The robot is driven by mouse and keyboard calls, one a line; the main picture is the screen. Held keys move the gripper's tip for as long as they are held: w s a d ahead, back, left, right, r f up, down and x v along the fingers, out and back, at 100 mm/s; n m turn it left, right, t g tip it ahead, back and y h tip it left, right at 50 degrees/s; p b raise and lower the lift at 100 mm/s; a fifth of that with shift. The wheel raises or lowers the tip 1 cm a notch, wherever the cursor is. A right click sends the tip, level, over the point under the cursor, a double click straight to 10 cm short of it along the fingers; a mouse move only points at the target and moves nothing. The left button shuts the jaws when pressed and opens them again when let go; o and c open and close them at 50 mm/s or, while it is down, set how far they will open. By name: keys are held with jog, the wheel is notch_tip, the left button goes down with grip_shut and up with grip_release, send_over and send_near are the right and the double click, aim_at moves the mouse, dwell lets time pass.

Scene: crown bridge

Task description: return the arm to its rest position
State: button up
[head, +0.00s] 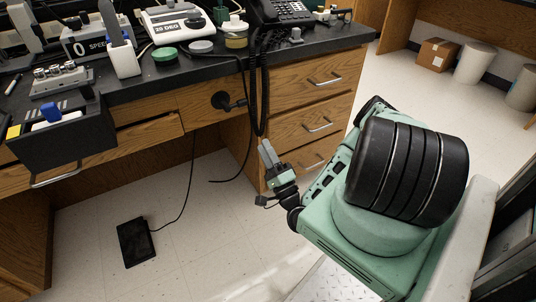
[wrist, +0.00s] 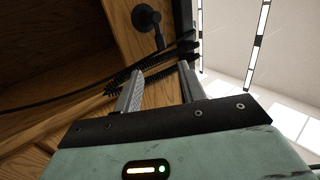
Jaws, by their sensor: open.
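My arm is mint green with a black ribbed joint, folded at the right of the head view. My gripper (head: 268,152) is in front of the wooden drawers, below the bench top. In the wrist view my gripper (wrist: 160,82) shows two grey fingers standing apart with nothing held between them. A coiled black cord (wrist: 150,70) passes just beyond the fingertips; whether it touches them I cannot tell. In the head view the same cord (head: 254,95) hangs from the bench down to near the gripper.
The dark bench top (head: 222,62) carries a scale (head: 175,25), a telephone (head: 285,14) and jars. A dark open drawer box (head: 75,140) juts out at left. A black pedal (head: 135,243) lies on the floor. A cardboard box (head: 437,54) stands at back right. The floor between is clear.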

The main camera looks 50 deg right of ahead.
jog(key=shift+s+a+f, duration=0.15)
jog(key=shift+s+f, duration=0.2)
jog(key=shift+s, duration=0.2)
jog(key=w+a+n+g+y, duration=0.6)
jog(key=a+n+g+y, duration=0.15)
jog(key=n, duration=0.35)
jog(key=w+a+n+g+y, duration=0.65)
jog(key=a+n+g, duration=0.2)
jog(key=n, duration=0.25)
jog(key=s+a+r+n+g+h, duration=0.2)
jog(key=s+a+r+g, duration=0.1)
jog(key=a, duration=0.2)
jog(key=s+a+r+n+g+h, duration=0.25)
jog(key=s+r, duration=0.55)
jog(key=s, duration=0.4)
jog(key=s+a+r+n+g+h, duration=0.1)
jog(key=s+a+r+g+h, duration=0.25)
jog(key=s+r, duration=0.7)
notch_tip(320, 180, up, 27)
jog(key=s+p, duration=0.2)
jog(key=p, duration=2.6)
jog(key=shift+a+f+t, duration=0.15)
jog(key=shift+a+t, duration=0.15)
jog(key=shift+t, duration=0.1)
